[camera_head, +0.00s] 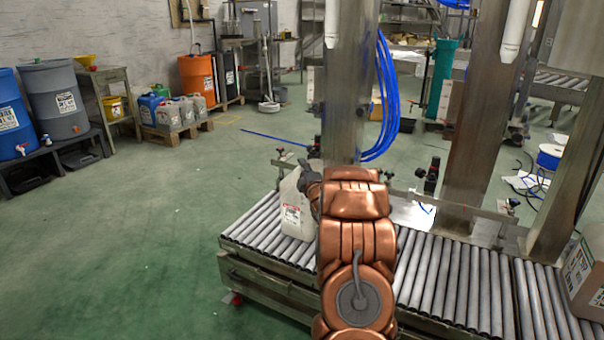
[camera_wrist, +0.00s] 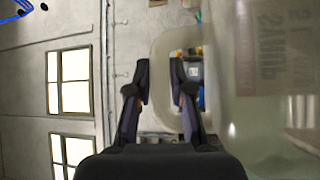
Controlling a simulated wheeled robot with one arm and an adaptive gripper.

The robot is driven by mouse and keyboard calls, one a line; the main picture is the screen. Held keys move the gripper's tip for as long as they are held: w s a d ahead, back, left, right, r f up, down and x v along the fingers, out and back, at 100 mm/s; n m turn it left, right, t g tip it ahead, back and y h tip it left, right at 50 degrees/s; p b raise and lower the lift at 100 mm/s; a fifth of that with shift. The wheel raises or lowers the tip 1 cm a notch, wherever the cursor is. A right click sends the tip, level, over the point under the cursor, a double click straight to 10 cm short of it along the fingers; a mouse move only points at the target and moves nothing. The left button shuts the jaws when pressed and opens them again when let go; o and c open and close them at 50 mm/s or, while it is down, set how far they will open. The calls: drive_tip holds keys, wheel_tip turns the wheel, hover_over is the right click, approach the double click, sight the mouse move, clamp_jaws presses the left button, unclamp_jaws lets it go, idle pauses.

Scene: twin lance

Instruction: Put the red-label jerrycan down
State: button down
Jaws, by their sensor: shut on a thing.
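A white jerrycan (camera_head: 295,205) with a red-marked label stands on, or just over, the left end of the roller conveyor (camera_head: 424,283); I cannot tell whether its base touches the rollers. My arm hides its right side. My gripper (camera_head: 312,185) is at the jerrycan's upper right. In the wrist view, the translucent jerrycan (camera_wrist: 275,85) fills the right side, with faint lettering on it. My gripper (camera_wrist: 160,85) has its two fingers on either side of the jerrycan's handle and is shut on it.
Steel posts (camera_head: 345,90) rise behind the conveyor, with blue hoses (camera_head: 383,100) hanging beside one. Barrels (camera_head: 55,98) and a pallet of canisters (camera_head: 178,128) stand at the back left.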

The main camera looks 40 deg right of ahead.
drive_tip(key=shift+f, duration=0.45)
drive_tip(key=c, duration=1)
unclamp_jaws()
drive_tip(key=shift+c, duration=0.2)
